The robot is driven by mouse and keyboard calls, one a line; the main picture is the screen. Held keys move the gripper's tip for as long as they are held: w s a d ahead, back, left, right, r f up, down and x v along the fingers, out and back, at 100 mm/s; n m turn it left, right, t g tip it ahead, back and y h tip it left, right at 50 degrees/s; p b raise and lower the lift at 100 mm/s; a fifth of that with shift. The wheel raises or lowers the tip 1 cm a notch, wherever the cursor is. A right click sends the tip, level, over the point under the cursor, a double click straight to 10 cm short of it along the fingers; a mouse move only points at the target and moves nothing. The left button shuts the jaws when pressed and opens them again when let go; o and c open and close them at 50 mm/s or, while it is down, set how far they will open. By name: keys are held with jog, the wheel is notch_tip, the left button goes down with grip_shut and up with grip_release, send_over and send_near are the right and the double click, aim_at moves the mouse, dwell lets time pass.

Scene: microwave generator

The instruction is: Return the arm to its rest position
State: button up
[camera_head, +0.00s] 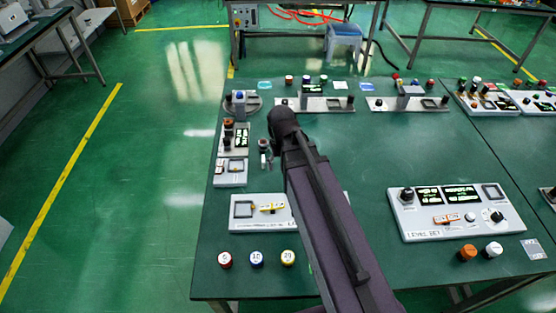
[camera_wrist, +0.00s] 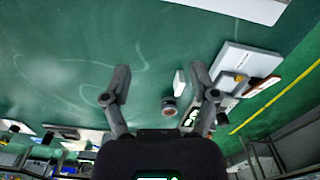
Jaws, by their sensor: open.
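My arm (camera_head: 330,220) reaches from the bottom of the head view up and left over the green table, its wrist end above the table's left part. In the wrist view, my gripper (camera_wrist: 160,84) has its two fingers spread wide with nothing between the tips. A small round knob-like thing (camera_wrist: 168,106) shows beyond the fingers, apart from them. In the head view my gripper is mostly hidden by the arm, and its fingers cannot be told clearly.
Three labelled knobs (camera_head: 257,258) stand at the front left. Clear floor (camera_head: 150,170) lies left.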

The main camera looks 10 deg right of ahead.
dwell(0.3)
jog(key=s, duration=0.1)
jog(key=s+d, duration=0.1)
jog(key=s, duration=0.2)
jog(key=shift+s+d, duration=0.25)
jog(key=shift+d, duration=0.05)
